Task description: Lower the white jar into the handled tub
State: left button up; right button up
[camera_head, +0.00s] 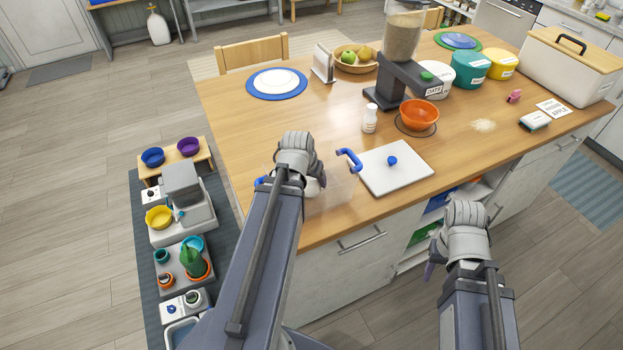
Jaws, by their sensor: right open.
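A clear tub (338,180) with a bright blue handle (350,159) stands near the left front part of the wooden table; a bit of blue at its left side shows beside my arm. My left gripper (299,180) is over the tub's left part, its fingers hidden behind my own wrist and arm. A rounded white thing (315,187) shows just below that wrist, at the tub; it may be the white jar, but most of it is hidden. I cannot tell whether the gripper holds it. My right gripper (432,264) is open, in front of the table edge, away from the tub.
A white lid or board (394,169) with a blue knob lies right of the tub. A small white bottle (370,118), an orange bowl (418,115) and a dark dispenser (398,75) stand behind it. The table's left back area is clear near a blue-rimmed plate (277,83).

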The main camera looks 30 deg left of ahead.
pick_arm(q)
jog(key=shift+f+b, duration=0.75)
pick_arm(e)
jog(key=shift+f, duration=0.75)
pick_arm(q)
jog(key=o, duration=1.4)
jog(key=shift+c, duration=0.2)
jog(key=shift+r, duration=0.1)
pick_arm(e)
jog(key=shift+r, duration=0.1)
